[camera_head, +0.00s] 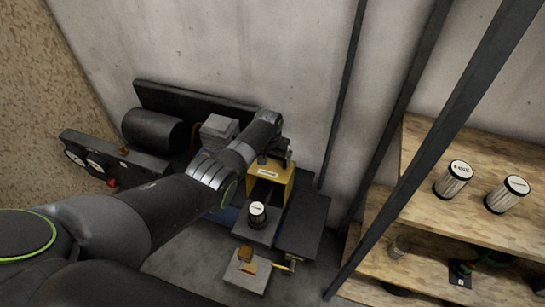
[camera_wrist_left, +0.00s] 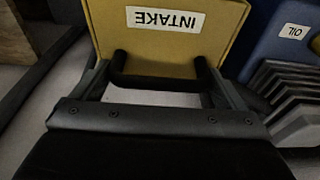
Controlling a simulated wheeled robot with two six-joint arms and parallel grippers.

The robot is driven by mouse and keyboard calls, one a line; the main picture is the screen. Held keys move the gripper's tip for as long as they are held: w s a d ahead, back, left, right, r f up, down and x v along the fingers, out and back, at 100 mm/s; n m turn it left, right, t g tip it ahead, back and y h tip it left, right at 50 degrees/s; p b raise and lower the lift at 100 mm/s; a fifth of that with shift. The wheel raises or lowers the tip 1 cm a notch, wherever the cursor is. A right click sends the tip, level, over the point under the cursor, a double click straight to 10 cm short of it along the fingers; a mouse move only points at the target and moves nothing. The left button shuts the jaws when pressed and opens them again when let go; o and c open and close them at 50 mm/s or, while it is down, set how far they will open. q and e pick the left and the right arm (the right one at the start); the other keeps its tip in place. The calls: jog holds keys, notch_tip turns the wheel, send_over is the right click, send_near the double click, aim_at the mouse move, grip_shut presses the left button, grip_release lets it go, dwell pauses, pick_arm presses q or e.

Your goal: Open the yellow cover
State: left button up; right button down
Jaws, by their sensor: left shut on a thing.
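The yellow cover (camera_head: 283,172) is on the machine by the wall, with a dark opening below its front edge in the head view. In the left wrist view the yellow cover (camera_wrist_left: 115,45) fills the upper middle and bears a white INTAKE label. Its black handle (camera_wrist_left: 158,82) lies across between my fingers. My left gripper (camera_head: 275,152) is at the cover's top, partly hidden by my own arm; in the wrist view the left gripper (camera_wrist_left: 158,72) is shut on the handle. My right gripper is not in view.
A white-capped filter (camera_head: 257,212) stands in front of the cover. A blue part labelled OIL (camera_wrist_left: 290,32) and a grey finned block (camera_wrist_left: 295,100) are close on the right. Wooden shelves (camera_head: 410,215) with two filters stand right, behind a dark slanted post (camera_head: 425,150).

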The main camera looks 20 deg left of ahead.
pick_arm(q)
jog(key=shift+w+r, duration=0.1)
jog(key=shift+w, duration=0.05)
jog(key=o, duration=1)
jog(key=shift+o, duration=0.2)
jog(key=shift+r+p, duration=0.35)
jog(key=shift+r, duration=0.1)
jog(key=s+r+p, duration=0.1)
jog(key=s+r, duration=0.2)
jog(key=r, duration=1.3)
jog(key=shift+s+p, duration=0.2)
jog(key=shift+p, duration=0.1)
jog(key=shift+a, duration=0.1)
